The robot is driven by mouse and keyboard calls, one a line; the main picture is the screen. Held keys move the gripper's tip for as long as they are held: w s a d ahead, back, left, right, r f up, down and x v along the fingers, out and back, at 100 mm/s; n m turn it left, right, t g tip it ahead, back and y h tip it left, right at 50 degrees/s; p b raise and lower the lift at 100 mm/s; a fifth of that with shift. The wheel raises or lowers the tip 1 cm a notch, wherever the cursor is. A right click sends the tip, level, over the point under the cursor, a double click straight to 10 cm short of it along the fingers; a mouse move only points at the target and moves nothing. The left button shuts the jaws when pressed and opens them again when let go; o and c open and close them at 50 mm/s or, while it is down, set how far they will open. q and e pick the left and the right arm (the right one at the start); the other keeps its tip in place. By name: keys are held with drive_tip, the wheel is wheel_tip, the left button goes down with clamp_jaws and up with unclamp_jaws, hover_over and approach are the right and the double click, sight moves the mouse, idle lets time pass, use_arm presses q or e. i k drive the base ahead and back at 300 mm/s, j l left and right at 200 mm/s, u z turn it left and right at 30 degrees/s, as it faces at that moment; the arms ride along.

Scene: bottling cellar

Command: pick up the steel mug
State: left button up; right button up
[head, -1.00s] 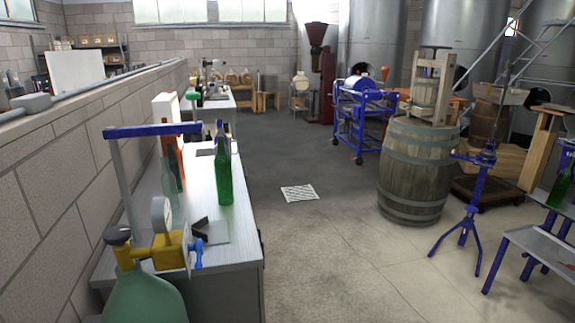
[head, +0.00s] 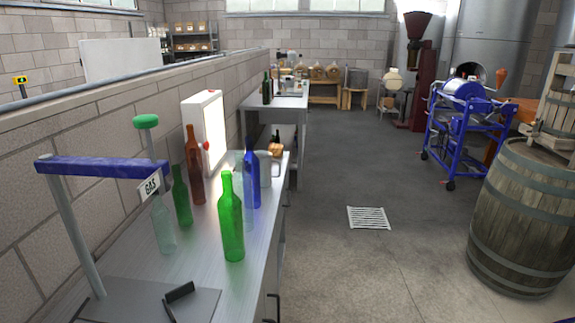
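A grey cylindrical vessel (head: 265,170), which may be the steel mug, stands near the far end of the steel bench (head: 205,285). It is partly hidden behind the blue bottle (head: 252,175), and I cannot make out a handle. Neither of my grippers is in view.
Green bottles (head: 231,222), a brown bottle (head: 195,170) and a clear bottle (head: 163,225) stand on the bench. A white lit panel (head: 205,132) stands by the block wall. A blue-topped frame (head: 103,167) rises at the near end. Floor right of the bench is clear up to the barrel (head: 525,220).

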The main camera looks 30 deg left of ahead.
sight(265, 157)
drive_tip(key=i+l+u, duration=0.1)
drive_tip(key=i+u, duration=0.2)
drive_tip(key=u, duration=0.15)
drive_tip(key=i+l+u, duration=0.2)
drive_tip(key=u, duration=0.25)
drive_tip(key=i+l+u, duration=0.6)
drive_tip(key=u, duration=0.25)
drive_tip(key=l, duration=0.1)
